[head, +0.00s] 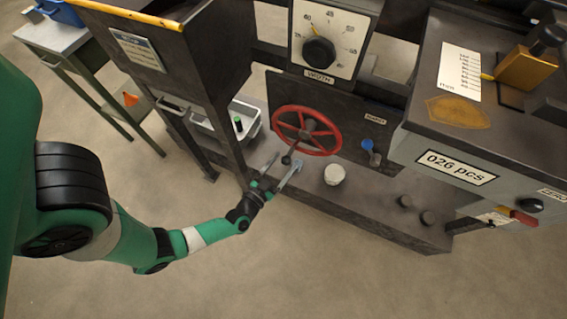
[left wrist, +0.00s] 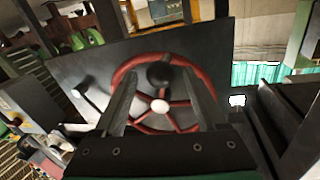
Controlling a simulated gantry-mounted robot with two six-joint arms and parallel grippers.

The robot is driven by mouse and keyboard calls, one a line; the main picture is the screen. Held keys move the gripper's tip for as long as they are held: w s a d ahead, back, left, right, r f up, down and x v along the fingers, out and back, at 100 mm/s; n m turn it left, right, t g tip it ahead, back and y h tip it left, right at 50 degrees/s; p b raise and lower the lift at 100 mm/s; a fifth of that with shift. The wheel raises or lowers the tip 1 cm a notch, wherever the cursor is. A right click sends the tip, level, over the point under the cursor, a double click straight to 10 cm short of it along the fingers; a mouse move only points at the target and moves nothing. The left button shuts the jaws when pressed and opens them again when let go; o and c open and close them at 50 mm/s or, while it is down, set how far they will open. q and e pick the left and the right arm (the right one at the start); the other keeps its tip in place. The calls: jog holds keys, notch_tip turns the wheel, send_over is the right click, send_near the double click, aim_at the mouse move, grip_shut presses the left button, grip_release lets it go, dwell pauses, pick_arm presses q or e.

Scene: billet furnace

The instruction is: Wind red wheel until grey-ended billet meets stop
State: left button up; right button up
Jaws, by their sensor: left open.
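The red wheel (head: 333,148) stands on the front of a dark machine panel, with spokes and a crank handle ending in a dark knob (head: 286,160). My left gripper (head: 284,167) is open just below and in front of the wheel. In the left wrist view, the red wheel (left wrist: 122,76) fills the middle. Its dark knob (left wrist: 160,74) shows between the two open fingers (left wrist: 159,84), and I cannot tell whether they touch it. I cannot make out a grey-ended billet or its stop. My right gripper is not in view.
A dial marked WIDTH (head: 318,51) sits above the wheel. A white bin (head: 250,116) is to its left. A white round pot (head: 334,174) stands on the ledge to its lower right. A counter box reading 026 pcs (head: 456,168) juts out at right. The front floor is clear.

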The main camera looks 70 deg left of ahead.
pick_arm(q)
jog(key=shift+w+a, duration=0.25)
grip_shut()
dwell(1.4)
